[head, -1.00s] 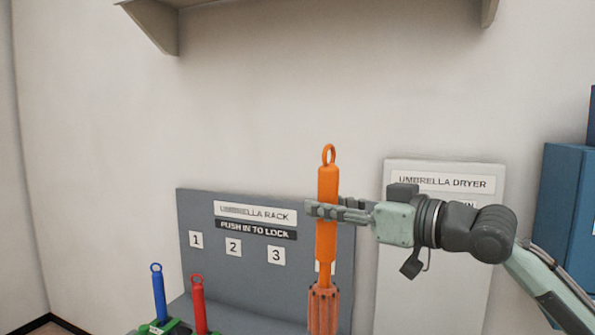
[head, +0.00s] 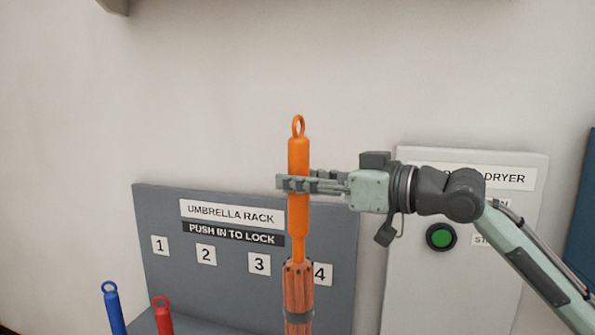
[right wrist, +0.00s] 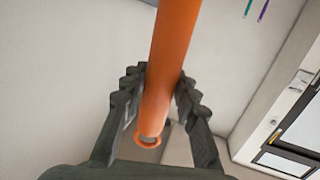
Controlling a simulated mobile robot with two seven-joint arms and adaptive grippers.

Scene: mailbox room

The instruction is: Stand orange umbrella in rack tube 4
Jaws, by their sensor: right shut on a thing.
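The orange umbrella (head: 298,220) hangs upright, ring handle at the top, in front of the rack board. My right gripper (head: 298,184) is shut on its handle; the right wrist view also shows the fingers on both sides of the orange handle (right wrist: 170,70). The umbrella rack (head: 155,275) has a grey back board with number labels 1 to 4. The label 4 (head: 323,273) is just right of the umbrella's folded canopy. The tubes and the umbrella's lower end are below the head view. My left gripper is not in view.
A blue umbrella (head: 114,310) and a red umbrella (head: 162,316) stand at the rack's left. The umbrella dryer (head: 425,280) with a green button (head: 440,237) is right of the rack, behind my right arm. A blue cabinet (head: 580,220) is at the right edge.

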